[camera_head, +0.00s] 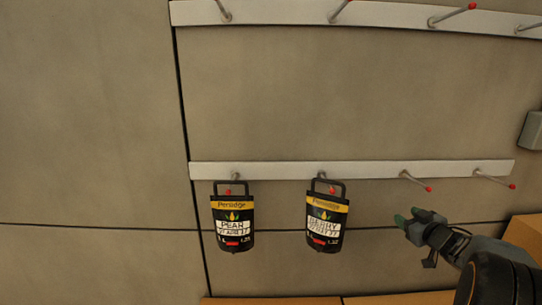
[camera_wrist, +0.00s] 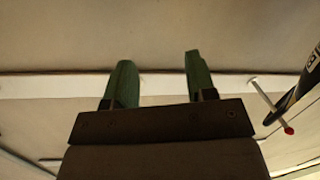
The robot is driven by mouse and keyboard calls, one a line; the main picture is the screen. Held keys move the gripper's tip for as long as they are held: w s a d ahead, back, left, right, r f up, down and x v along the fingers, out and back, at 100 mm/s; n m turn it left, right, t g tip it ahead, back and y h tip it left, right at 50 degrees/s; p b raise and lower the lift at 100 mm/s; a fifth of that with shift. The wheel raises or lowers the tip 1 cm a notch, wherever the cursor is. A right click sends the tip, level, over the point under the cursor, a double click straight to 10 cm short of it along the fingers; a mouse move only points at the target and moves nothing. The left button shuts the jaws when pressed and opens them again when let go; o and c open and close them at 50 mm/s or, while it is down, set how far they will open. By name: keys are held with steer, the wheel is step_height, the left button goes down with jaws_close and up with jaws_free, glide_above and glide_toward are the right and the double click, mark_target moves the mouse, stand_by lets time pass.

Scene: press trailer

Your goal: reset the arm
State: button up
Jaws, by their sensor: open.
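My gripper (camera_head: 412,217) is at the lower right in the head view, in front of the wall and below the lower rail's free pegs. In the wrist view its two green fingers (camera_wrist: 157,82) stand apart with nothing between them, so it is open and empty. My arm reaches in from the lower right corner of the head view.
A lower white rail (camera_head: 275,171) holds a PEAR bag (camera_head: 232,218) and a BERRY bag (camera_head: 327,220). To their right are an empty peg (camera_head: 415,181) and another empty peg (camera_head: 494,179). An upper rail (camera_head: 290,12) has several red-tipped pegs. Cardboard-coloured boxes (camera_head: 524,236) stand lower right.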

steer(key=s+a+f+m+g+h, duration=0.2)
steer(key=s+f+m+g+h, duration=0.15)
steer(key=s, duration=0.25)
steer(key=s+a+f+m+g+h, duration=0.2)
steer(key=s+m+g+h, duration=0.15)
steer(key=s+g, duration=0.2)
steer(key=s+a+n+g+y, duration=0.1)
steer(key=s+a+y, duration=0.1)
steer(key=s+a, duration=0.5)
steer(key=s+a+n+g+y, duration=0.1)
steer(key=s+a+y, duration=0.2)
steer(key=s+a, duration=0.4)
steer(key=a, duration=0.7)
steer(key=shift+r, duration=0.3)
